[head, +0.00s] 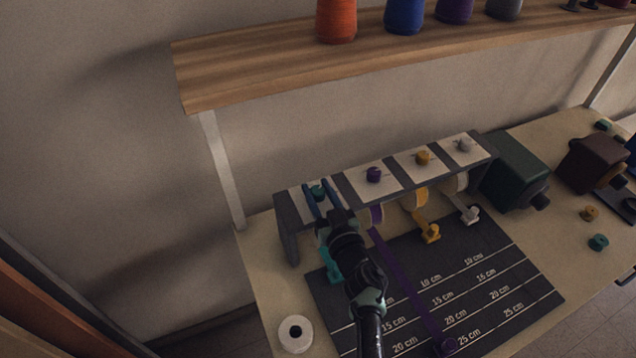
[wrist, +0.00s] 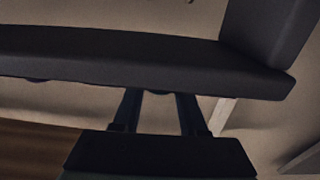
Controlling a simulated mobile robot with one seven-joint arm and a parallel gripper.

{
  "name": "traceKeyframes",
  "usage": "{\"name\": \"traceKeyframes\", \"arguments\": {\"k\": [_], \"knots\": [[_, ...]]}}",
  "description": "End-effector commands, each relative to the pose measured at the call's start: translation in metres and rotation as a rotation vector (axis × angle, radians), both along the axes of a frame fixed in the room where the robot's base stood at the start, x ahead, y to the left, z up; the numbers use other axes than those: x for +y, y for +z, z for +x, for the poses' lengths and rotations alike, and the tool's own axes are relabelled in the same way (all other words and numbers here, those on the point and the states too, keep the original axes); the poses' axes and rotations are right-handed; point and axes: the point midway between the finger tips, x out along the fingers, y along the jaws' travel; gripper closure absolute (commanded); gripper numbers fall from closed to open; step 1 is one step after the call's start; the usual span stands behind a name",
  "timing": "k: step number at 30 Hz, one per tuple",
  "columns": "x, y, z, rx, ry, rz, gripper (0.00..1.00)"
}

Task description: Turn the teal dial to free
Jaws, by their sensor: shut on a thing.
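The teal dial (head: 318,191) sits on a white plate at the left end of the dark rack (head: 281,212). My gripper (head: 319,188) reaches it from the front, one finger on each side, and is shut on it. In the wrist view the fingers of my gripper (wrist: 157,98) run up to the dark bar of the rack (wrist: 130,58). The bar hides their tips and the dial there. The pointer and the free mark of the teal dial are too small or covered to read.
Purple (head: 374,174), yellow (head: 423,157) and grey (head: 464,145) dials stand to the right on the rack. A purple ribbon (head: 402,268) crosses the marked mat (head: 480,265). A white roll (head: 295,334) stands front left. A wooden shelf (head: 240,72) with spools hangs above.

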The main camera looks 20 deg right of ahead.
Motion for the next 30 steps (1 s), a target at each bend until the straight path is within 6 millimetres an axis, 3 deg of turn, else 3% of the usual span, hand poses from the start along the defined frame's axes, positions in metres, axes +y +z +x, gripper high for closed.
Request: {"name": "traceKeyframes", "arguments": {"k": [12, 30], "knots": [[-0.004, -0.008, 0.0, 0.001, 0.374, -0.005, 1.0], [-0.002, -0.009, 0.001, 0.001, 0.708, -0.003, 1.0]]}}
